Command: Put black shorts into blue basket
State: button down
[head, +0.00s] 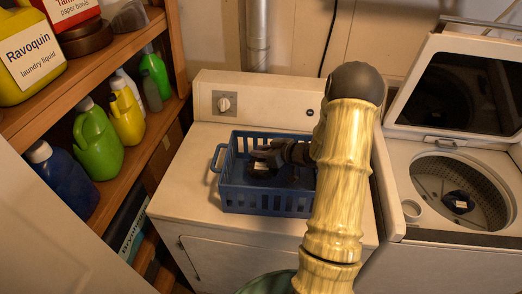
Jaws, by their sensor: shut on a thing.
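The blue basket (245,202) is a slatted plastic basket on top of the white dryer. My gripper (264,159) reaches into it from the right, with its fingers down inside the rim. It is shut on a dark cloth with a small white label (261,166), which looks like the black shorts. The cloth is inside the basket walls, low and close to the floor of the basket. The gripper and the near wall hide part of it, and I cannot tell whether it touches the basket floor.
An open washer (434,166) stands at right with a dark labelled item (459,202) in its drum. A wooden shelf (136,152) with several detergent bottles is at left. The dryer top (185,185) is clear around the basket. A green rounded thing (268,284) shows at the bottom.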

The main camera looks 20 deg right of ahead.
aim_at(265, 149)
jog(key=c, duration=1.2)
grip_release()
jog(key=shift+r+p, duration=0.35)
jog(key=shift+r, duration=0.25)
jog(key=b+v, duration=0.1)
jog(key=v, duration=0.6)
jog(key=shift+s+d, duration=0.1)
jog(key=shift+s, duration=0.1)
